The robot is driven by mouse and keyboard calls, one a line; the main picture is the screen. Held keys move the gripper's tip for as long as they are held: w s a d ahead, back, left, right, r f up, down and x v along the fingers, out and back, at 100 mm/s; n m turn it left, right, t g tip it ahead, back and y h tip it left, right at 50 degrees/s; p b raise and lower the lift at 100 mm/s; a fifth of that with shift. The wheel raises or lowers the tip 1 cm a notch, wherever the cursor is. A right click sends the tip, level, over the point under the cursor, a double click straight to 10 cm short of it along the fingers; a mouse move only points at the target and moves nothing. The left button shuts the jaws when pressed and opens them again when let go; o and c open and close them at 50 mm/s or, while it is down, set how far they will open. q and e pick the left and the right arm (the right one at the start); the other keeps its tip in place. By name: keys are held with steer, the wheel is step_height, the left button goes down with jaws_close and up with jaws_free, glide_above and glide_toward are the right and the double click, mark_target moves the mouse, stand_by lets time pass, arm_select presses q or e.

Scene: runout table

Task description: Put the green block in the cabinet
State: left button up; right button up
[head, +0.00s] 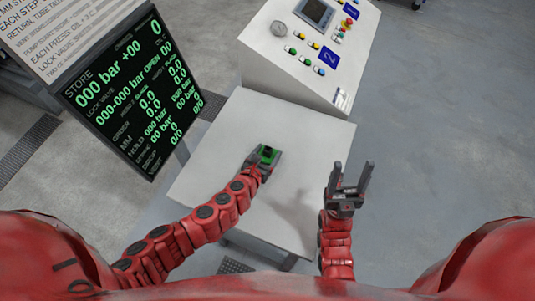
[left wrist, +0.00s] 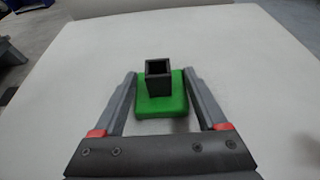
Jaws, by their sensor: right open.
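The green block (left wrist: 160,110) has a flat green base with a black square hollow post (left wrist: 158,78) on top. It appears to rest on the pale table, and it also shows in the head view (head: 267,158). My left gripper (left wrist: 160,75) is around it, one finger on each side. Narrow gaps show between the block and the fingers, though contact at the tips is hard to judge. No cabinet can be clearly made out.
The pale table (head: 230,125) is otherwise bare. A sloped control console (head: 310,50) with buttons stands at its far end. A dark display board (head: 135,90) with green text stands at the left. Grey floor is open at the right.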

arm_select(q)
steer(key=c, duration=0.7)
steer(key=shift+o, duration=0.2)
steer(key=shift+r, duration=0.15)
